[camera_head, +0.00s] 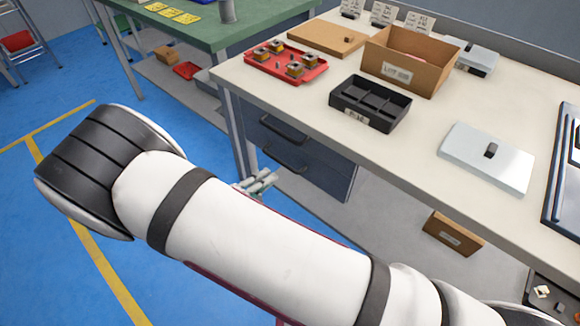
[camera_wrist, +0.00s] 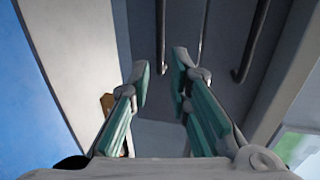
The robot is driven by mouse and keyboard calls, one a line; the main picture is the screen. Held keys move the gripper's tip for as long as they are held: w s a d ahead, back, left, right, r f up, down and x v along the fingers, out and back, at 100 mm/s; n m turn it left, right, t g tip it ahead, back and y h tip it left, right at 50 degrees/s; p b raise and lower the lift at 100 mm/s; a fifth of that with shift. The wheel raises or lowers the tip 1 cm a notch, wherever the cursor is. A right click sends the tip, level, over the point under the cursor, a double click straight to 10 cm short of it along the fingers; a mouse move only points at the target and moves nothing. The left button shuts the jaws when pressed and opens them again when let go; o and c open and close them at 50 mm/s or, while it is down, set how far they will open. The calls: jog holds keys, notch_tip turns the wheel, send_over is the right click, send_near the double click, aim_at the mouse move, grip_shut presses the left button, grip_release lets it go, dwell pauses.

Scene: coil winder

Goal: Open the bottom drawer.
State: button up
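The grey-blue drawer unit hangs under the white workbench in the head view. Its bottom drawer (camera_head: 322,179) looks closed, with a dark bar handle (camera_head: 285,160). The top drawer (camera_head: 328,150) above it also looks closed and has a similar handle (camera_head: 283,129). My gripper (camera_head: 262,182) is just in front of and below the bottom handle, partly hidden by my arm. In the wrist view, my gripper (camera_wrist: 161,66) is open, with teal-sided fingers apart. The bottom handle (camera_wrist: 160,35) lines up with the gap between the fingertips; contact cannot be told. The top handle (camera_wrist: 250,45) is to the right.
The workbench (camera_head: 440,110) carries a red tray (camera_head: 287,66), a black divided tray (camera_head: 370,103), a cardboard bin (camera_head: 410,60) and a flat grey case (camera_head: 487,157). A cardboard box (camera_head: 453,233) sits on the lower shelf. Blue floor (camera_head: 60,270) is open at left.

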aim_at(287, 165)
jog(key=b+x, duration=0.1)
jog(key=x, duration=0.8)
jog(key=shift+w+d, duration=0.1)
jog(key=shift+w, duration=0.05)
grip_shut()
